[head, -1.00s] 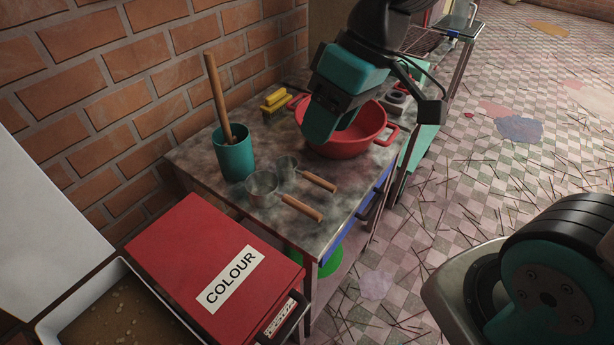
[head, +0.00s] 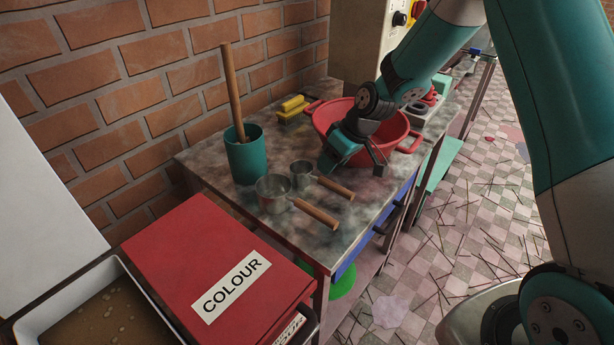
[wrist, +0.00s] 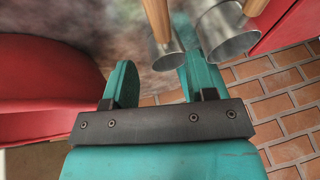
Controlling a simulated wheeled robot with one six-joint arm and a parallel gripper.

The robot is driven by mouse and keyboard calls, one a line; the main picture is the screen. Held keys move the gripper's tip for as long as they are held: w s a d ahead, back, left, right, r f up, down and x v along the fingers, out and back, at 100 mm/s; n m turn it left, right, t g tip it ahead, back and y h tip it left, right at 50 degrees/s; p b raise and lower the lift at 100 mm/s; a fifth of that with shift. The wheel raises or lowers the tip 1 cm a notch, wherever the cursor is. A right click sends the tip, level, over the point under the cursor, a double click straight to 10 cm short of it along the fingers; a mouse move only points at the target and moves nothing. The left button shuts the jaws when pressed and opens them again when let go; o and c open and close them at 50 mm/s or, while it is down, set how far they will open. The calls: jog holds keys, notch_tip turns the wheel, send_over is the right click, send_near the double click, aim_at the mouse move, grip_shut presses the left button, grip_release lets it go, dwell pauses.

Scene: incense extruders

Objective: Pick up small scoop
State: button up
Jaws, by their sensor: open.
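The small scoop (head: 301,175) is a metal cup with a wooden handle. It lies on the worktable, its handle toward the table's front edge. A larger scoop (head: 271,192) of the same kind lies beside it on the near side. My gripper (head: 353,164) is open and empty, just in front of the red bowl and right of the small scoop. In the wrist view, the small scoop (wrist: 167,55) shows beyond the gap between the fingers, close to the right finger. The larger scoop (wrist: 224,36) is further right. I see no contact with either scoop.
The red bowl (head: 399,132) stands close behind my gripper. A teal cup (head: 245,158) with a wooden stick is left of the scoops. Yellow blocks (head: 292,106) lie near the wall. A red COLOUR box (head: 190,250) stands in front of the worktable (head: 345,238).

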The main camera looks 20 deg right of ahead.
aim_at(322, 177)
jog(key=shift+s+p+x, duration=0.1)
jog(key=shift+p+x, duration=0.25)
jog(key=shift+x, duration=1.4)
jog(key=shift+s+p+x, duration=0.15)
jog(key=shift+p+x, duration=0.15)
jog(key=shift+x, duration=1.5)
jog(key=shift+a+r, duration=0.1)
jog(key=shift+a, duration=0.05)
grip_shut()
